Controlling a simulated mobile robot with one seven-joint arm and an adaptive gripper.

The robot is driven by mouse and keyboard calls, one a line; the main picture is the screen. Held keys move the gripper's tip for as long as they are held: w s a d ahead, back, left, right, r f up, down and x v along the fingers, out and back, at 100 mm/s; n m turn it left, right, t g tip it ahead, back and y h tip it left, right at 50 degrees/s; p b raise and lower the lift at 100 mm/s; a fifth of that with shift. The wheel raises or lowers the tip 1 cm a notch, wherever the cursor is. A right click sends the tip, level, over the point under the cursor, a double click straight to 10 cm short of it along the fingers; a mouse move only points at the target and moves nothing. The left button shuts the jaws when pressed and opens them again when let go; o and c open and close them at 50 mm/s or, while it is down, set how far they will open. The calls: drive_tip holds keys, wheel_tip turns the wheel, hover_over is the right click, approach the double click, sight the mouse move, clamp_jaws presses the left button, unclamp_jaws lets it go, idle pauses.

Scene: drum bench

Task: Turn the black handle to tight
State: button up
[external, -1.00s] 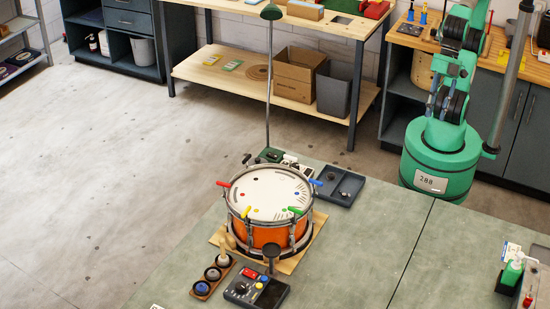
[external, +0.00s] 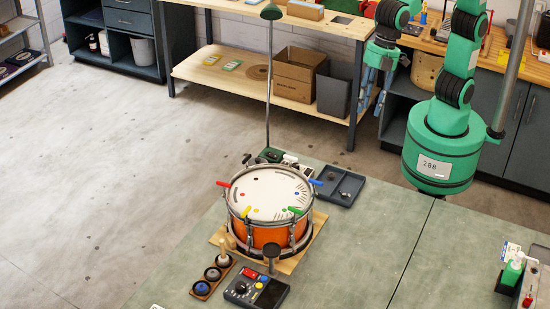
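An orange drum (external: 262,234) with a white head stands on a wooden board on the green bench. Coloured handles sit around its rim: red (external: 223,184), blue (external: 316,182), green (external: 295,210) and yellow (external: 246,211). A small black handle-like piece (external: 247,158) shows at the drum's back left rim; I cannot tell its setting at this size. My gripper (external: 375,87) hangs in the air beyond the bench, up and right of the drum, well apart from it. Its fingers are too small to tell whether they are open.
A dark tray (external: 341,184) lies behind the drum on the right. A control box (external: 255,290) and a wooden holder with round pieces (external: 211,277) stand in front. A thin lamp pole (external: 268,90) rises behind. The bench right of the drum (external: 360,250) is clear.

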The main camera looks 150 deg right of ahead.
drive_tip(key=w+d+p, duration=0.3)
drive_tip(key=w+d, duration=0.3)
drive_tip(key=d, duration=0.3)
drive_tip(key=g+y+p, duration=0.1)
drive_tip(key=g+p, duration=0.2)
drive_tip(key=p, duration=0.4)
hover_over(245, 159)
wheel_tip(245, 159, down, 14)
drive_tip(key=shift+s+d, duration=0.2)
drive_tip(key=shift+f, duration=0.15)
wheel_tip(245, 159, down, 14)
drive_tip(key=shift+r+p, duration=0.15)
drive_tip(key=shift+p, duration=0.2)
clamp_jaws()
